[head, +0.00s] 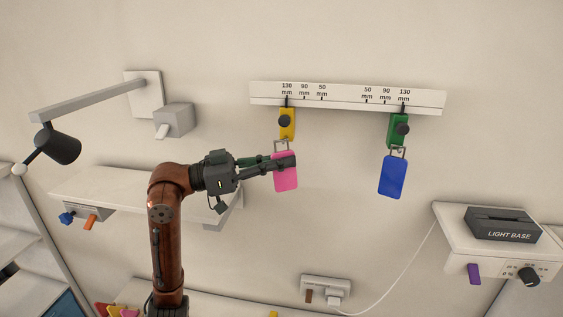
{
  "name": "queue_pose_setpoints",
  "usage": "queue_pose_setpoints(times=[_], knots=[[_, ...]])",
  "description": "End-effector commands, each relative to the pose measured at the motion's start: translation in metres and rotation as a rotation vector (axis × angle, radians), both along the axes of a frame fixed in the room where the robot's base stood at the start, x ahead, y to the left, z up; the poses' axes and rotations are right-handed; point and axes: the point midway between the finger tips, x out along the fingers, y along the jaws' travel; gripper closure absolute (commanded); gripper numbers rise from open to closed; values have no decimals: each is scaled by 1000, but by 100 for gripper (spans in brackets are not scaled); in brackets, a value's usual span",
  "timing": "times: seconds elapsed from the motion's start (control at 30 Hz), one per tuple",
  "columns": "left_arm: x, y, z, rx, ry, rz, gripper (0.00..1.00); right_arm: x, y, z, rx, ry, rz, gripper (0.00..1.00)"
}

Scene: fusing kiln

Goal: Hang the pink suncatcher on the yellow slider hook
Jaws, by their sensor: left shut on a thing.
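The pink suncatcher (286,180) is upright just below the yellow slider hook (286,121). My left gripper (287,163) reaches in from the left and is shut on the pink suncatcher near its upper part. The suncatcher's wire loop (281,145) is at the lower end of the yellow slider; I cannot tell whether it sits on the hook or in front of it. The yellow slider is at the left 130 mm mark of the white rail (347,102). My right gripper is not in view.
A green slider (398,131) at the right 130 mm mark carries a blue suncatcher (392,177). A shelf (120,188) is behind my left arm. A lamp (63,146) hangs at left. A light base (503,225) stands on the right shelf. Wall between the sliders is clear.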

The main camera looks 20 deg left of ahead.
Motion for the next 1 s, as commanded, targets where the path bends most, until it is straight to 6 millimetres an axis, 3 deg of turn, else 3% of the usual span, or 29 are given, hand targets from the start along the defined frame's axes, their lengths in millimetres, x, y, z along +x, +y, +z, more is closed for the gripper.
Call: queue_pose_setpoints(times=[1.0], knots=[[28,7,1,-1,-1,0,100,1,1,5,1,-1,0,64]])
